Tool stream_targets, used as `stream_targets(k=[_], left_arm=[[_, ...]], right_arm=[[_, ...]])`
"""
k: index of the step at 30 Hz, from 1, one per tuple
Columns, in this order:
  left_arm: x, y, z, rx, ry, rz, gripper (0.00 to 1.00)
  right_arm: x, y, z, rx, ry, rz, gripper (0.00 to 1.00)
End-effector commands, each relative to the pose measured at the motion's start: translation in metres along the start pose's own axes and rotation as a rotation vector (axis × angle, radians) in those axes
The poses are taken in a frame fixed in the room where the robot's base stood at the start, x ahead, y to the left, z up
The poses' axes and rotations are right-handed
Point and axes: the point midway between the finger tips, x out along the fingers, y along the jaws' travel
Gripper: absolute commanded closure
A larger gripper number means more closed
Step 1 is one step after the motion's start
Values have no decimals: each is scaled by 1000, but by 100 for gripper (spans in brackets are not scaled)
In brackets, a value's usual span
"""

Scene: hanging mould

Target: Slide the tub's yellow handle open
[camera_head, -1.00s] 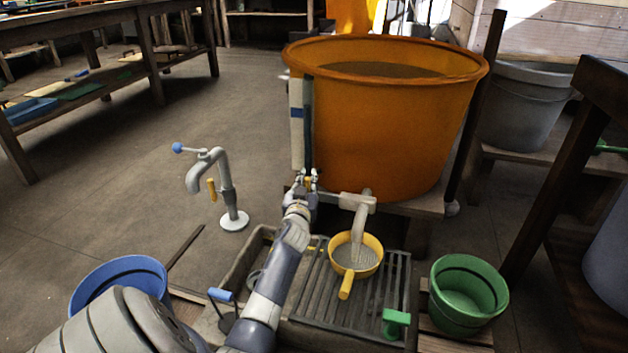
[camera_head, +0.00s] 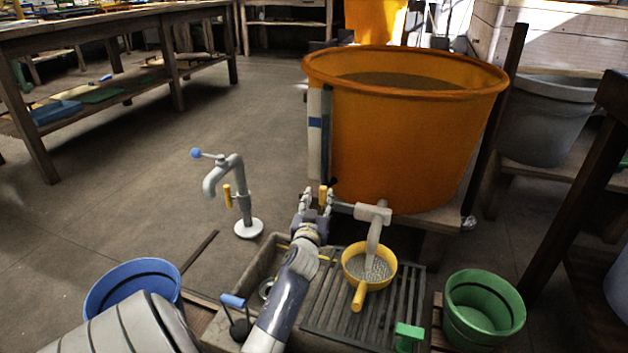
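The large orange tub (camera_head: 405,140) stands on a low wooden stand. Its yellow handle (camera_head: 322,195) is a small upright piece low at the tub's front left, beside the grey outlet pipe (camera_head: 372,214). My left gripper (camera_head: 316,199) reaches up to it from below. Its fingers are apart, with the handle between them, nearer the right finger. Contact with the handle is too small to make out. My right gripper is not in view.
A yellow strainer (camera_head: 368,268) sits under the outlet on a slatted trough (camera_head: 325,312). A green bucket (camera_head: 484,310) stands right, a blue bucket (camera_head: 133,283) left. A grey standpipe (camera_head: 238,190) with its own yellow lever rises from open floor at left.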

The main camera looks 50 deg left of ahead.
Motion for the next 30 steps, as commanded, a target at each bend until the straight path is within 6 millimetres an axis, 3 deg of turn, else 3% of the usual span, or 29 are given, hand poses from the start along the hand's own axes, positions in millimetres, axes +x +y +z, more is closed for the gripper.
stream_targets(k=[6,12,30], left_arm=[[-41,-1,1,-2,-1,-1,61],[-63,-1,0,0,0,-2,61],[-68,-2,0,0,1,-2,61]], right_arm=[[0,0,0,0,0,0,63],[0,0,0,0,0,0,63],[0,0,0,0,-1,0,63]])
